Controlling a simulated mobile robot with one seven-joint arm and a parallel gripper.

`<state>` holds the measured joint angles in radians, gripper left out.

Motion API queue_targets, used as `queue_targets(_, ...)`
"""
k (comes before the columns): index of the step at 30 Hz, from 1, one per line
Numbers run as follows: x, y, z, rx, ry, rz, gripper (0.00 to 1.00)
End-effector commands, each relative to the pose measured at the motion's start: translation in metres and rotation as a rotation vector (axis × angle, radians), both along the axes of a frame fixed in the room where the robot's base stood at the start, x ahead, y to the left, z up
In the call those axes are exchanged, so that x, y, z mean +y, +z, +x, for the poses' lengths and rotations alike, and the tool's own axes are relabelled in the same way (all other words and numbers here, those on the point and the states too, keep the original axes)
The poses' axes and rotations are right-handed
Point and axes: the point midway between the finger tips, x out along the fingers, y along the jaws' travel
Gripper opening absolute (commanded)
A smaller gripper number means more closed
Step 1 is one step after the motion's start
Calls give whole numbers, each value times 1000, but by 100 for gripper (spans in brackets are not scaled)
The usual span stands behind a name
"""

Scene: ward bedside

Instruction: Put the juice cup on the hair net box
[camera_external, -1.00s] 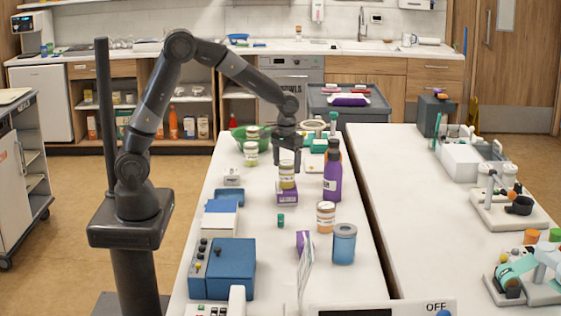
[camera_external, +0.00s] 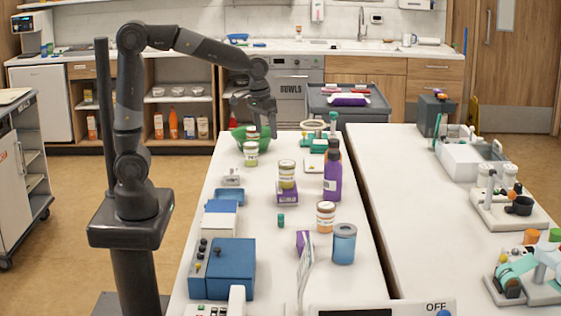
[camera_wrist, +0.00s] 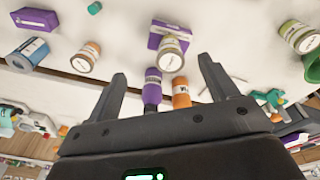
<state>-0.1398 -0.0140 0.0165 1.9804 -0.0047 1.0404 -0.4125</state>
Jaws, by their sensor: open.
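A small cup with a pale lid and yellow-green label (camera_external: 287,174), which I take as the juice cup, stands upright on a purple box (camera_external: 287,198), which I take as the hair net box. The wrist view shows this cup (camera_wrist: 170,55) and the purple box (camera_wrist: 158,39) beneath it. My gripper (camera_external: 262,121) is open and empty, raised above and behind the cup, apart from it. In the wrist view my gripper's fingers (camera_wrist: 163,67) are spread with nothing held between them. Print on the labels is too small to read.
A purple bottle (camera_external: 333,178) stands right of the box. An orange-labelled cup (camera_external: 325,217), a blue tub (camera_external: 344,244) and another purple box (camera_external: 303,242) are nearer the front.

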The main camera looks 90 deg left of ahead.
Motion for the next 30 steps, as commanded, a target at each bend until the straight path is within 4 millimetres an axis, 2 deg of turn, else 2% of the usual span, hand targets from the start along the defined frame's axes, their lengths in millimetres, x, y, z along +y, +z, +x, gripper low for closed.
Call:
queue_targets(3,-16,19,-35,-61,-90,19,79)
queue_targets(7,-31,30,-71,-122,-189,42,79)
queue_targets(12,-47,36,-119,-201,-317,78,79)
queue_targets(18,-61,32,-168,-285,-453,123,79)
queue_targets(24,-67,24,-195,-334,-533,154,79)
queue_targets(30,-69,21,-201,-344,-552,161,79)
